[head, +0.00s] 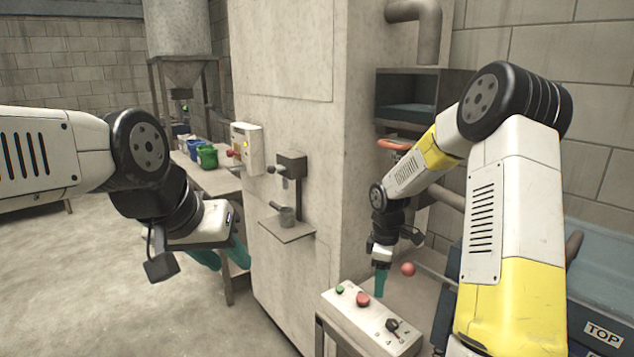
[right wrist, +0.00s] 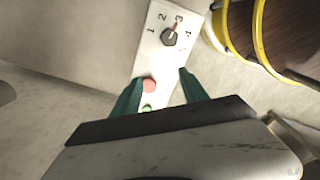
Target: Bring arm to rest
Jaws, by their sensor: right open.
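My right gripper (head: 379,284) points down above the white control panel (head: 372,322), its teal fingers near the red button (head: 362,299). In the right wrist view, my right gripper (right wrist: 160,75) has its fingers apart with nothing between them; the panel (right wrist: 155,62) lies beyond, with the red button (right wrist: 149,86), the green button (right wrist: 147,107) and a dial (right wrist: 169,37) whose pointer is near 3. I cannot tell whether the fingers touch the panel. My left gripper (head: 224,258) hangs at the left, teal fingers apart and empty.
A red ball-shaped knob (head: 408,269) is close beside my right gripper. Coloured containers (head: 207,156) stand on a back table. Floor at left is clear.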

